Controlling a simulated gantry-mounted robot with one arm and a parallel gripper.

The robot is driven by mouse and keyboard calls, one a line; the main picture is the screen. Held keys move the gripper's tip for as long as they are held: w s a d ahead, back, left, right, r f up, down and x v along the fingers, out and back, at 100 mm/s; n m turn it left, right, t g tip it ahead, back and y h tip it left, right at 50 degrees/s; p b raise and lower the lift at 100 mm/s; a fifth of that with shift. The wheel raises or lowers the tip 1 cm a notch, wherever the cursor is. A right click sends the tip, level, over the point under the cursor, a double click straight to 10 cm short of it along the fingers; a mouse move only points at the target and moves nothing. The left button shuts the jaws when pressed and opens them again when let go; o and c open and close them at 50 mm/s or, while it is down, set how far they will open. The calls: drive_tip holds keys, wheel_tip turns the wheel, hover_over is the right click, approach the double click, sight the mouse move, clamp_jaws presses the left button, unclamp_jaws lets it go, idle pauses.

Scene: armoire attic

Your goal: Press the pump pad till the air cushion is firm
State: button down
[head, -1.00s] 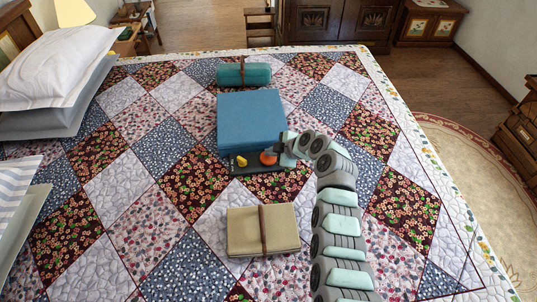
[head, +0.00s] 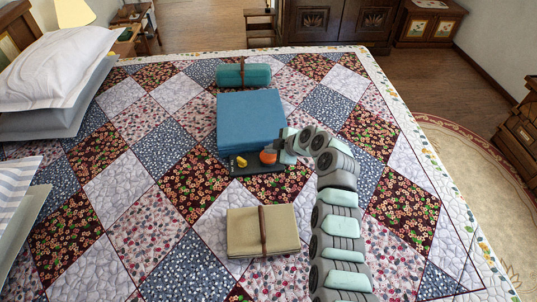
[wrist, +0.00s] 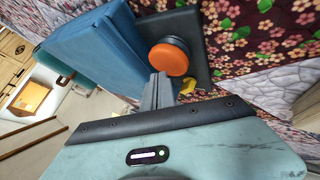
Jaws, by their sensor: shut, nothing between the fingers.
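The blue air cushion (head: 250,120) is a thick, flat-topped block on the quilt; it also shows in the wrist view (wrist: 95,50). The orange round pump pad (head: 268,157) sits on a dark base plate (head: 250,170) at the cushion's near side. The wrist view shows the pad (wrist: 168,60) as an orange disc on a dark collar. A small yellow part (head: 241,162) is on the same plate, left of the pad. My gripper (wrist: 158,90) is shut and empty, pointing down by the pad's right edge in the head view. I cannot tell whether it touches the pad.
A strapped teal roll (head: 243,74) lies behind the cushion. A strapped tan folded bundle (head: 262,230) lies in front, left of my arm. Pillows (head: 55,65) are stacked at the left. The patchwork quilt around is mostly clear.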

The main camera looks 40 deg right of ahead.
sight(271, 156)
drive_tip(key=shift+r, duration=0.25)
drive_tip(key=shift+d+r+b, duration=0.1)
drive_tip(key=shift+r+b, duration=0.2)
drive_tip(key=shift+r, duration=2.3)
idle(1.4)
